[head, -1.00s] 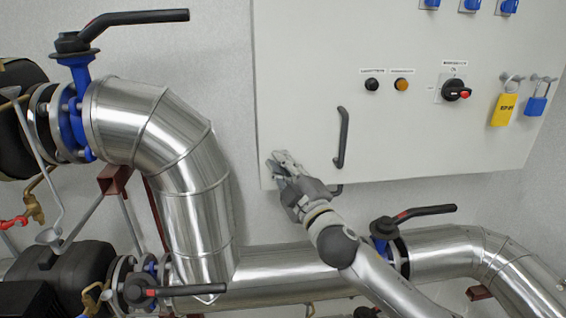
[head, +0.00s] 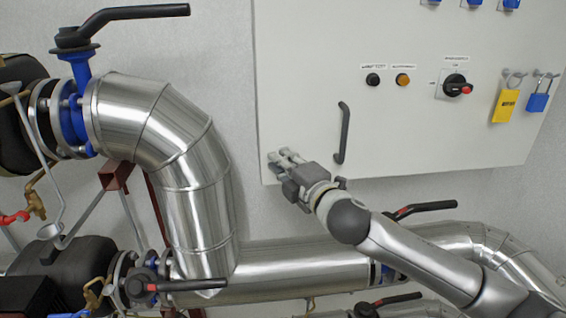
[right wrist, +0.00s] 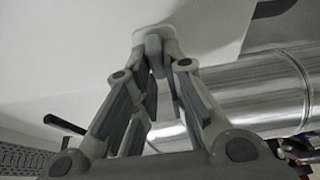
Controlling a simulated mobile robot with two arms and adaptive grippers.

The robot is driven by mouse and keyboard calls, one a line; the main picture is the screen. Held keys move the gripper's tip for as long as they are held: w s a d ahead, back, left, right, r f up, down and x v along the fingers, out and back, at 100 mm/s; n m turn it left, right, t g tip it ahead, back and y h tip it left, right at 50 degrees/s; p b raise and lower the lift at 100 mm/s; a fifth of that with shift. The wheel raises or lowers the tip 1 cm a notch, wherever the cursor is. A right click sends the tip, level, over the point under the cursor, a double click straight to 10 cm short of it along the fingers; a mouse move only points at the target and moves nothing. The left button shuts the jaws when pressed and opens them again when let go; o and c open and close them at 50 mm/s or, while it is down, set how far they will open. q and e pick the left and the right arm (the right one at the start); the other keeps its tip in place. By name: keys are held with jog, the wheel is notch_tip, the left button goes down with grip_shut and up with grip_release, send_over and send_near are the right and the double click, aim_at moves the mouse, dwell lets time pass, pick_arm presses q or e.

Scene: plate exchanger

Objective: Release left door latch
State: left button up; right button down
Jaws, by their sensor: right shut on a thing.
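The pale cabinet door (head: 300,110) fills the upper right of the head view. My right gripper (head: 281,160) is at the door's lower left corner. The small grey latch (right wrist: 153,46) shows between its fingertips in the right wrist view, against the door face (right wrist: 215,25). The right gripper (right wrist: 157,55) is shut on the latch. In the head view the fingers largely hide the latch. My left gripper is not in view.
A dark vertical handle (head: 342,133) stands on the door right of my gripper. Large silver pipes (head: 195,180) run left of and below the cabinet, with a black valve lever (head: 425,207) below it. A yellow tag (head: 505,105) and blue padlock (head: 538,102) hang at right.

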dwell(0.4)
jog(key=c, duration=1.5)
grip_release()
jog(key=v, duration=1.2)
